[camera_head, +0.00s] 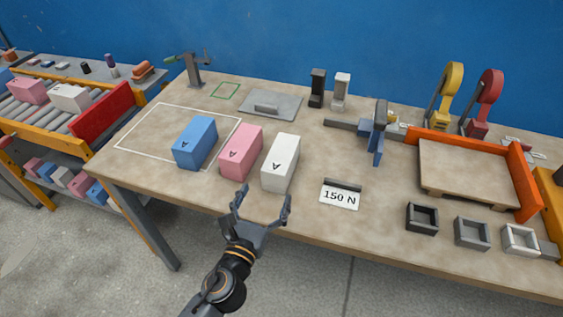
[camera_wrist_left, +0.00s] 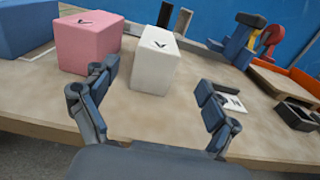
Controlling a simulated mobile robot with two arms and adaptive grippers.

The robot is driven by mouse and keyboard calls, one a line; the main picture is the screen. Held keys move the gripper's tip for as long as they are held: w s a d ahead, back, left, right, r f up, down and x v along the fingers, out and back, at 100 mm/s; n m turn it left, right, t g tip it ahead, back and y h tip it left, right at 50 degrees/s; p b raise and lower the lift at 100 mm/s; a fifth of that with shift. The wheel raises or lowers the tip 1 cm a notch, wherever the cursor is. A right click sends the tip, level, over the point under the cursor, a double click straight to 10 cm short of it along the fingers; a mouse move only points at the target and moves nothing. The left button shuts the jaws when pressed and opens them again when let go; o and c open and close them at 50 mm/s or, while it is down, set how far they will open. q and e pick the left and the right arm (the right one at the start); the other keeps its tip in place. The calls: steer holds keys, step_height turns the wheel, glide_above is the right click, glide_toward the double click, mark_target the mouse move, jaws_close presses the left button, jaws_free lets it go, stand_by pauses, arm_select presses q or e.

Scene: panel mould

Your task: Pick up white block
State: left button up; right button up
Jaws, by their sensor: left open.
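The white block (camera_head: 281,163) stands on the workbench, marked with a dark letter on its top, to the right of the pink block (camera_head: 241,151) and the blue block (camera_head: 195,142). My left gripper (camera_head: 262,198) is open and empty at the bench's front edge, just in front of the white block and apart from it. In the left wrist view the white block (camera_wrist_left: 155,70) stands beyond the two spread fingers (camera_wrist_left: 160,100), left of centre between them. The pink block (camera_wrist_left: 88,42) is partly behind the left finger. My right gripper is not in view.
Small square trays (camera_head: 421,218) line the front right, near a wooden board with orange rails (camera_head: 462,172). Left is a roller conveyor (camera_head: 45,105).

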mark_target(280, 156)
arm_select(q)
steer(key=x, duration=0.6)
steer(key=shift+w, duration=0.3)
steer(key=shift+x, duration=3)
steer(key=shift+a, duration=0.1)
steer(key=c, duration=1.6)
steer(key=shift+r, duration=0.2)
steer(key=shift+c, duration=0.8)
steer(key=shift+r+p, duration=0.1)
steer(key=shift+p, duration=0.2)
